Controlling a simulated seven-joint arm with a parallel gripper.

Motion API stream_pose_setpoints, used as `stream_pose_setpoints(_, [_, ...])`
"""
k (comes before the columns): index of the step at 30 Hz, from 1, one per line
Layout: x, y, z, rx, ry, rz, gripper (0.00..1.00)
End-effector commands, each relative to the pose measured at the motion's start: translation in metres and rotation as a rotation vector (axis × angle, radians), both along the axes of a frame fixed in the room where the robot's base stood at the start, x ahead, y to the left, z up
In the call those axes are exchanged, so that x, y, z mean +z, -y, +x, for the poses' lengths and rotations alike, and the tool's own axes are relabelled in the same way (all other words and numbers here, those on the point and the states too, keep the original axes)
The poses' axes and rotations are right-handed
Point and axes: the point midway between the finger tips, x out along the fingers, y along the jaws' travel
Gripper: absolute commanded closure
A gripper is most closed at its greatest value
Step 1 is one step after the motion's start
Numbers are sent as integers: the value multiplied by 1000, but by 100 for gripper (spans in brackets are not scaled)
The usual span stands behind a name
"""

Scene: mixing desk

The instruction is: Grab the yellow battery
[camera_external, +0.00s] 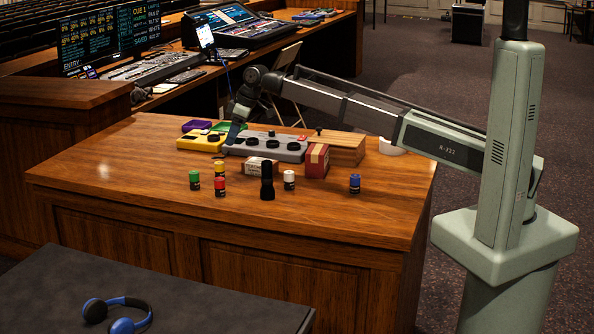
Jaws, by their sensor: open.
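The yellow battery (219,168) stands upright on the wooden desk (120,190), a small dark cylinder with a yellow top. A red-topped battery (220,188) stands just in front of it and hides its lower part. My gripper (231,138) is open and points down above the far part of the desk, behind and slightly right of the yellow battery. It is near the grey control box and apart from the battery. The view is too small to show the space between the fingers clearly.
Green (194,180), white (289,180) and blue (354,184) batteries stand nearby, with a black flashlight (267,182). Behind are a yellow device (200,143), the grey control box (275,148), a red box (317,161) and a wooden box (345,148). The desk's front left is clear.

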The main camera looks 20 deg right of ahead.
Motion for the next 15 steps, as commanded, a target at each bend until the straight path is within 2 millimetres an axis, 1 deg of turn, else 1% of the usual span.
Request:
stream_pose_setpoints(9, [-48, -18, 11, -1, -1, -2, 35])
stream_pose_setpoints(15, [-69, -25, 15, -1, -1, -1, 35])
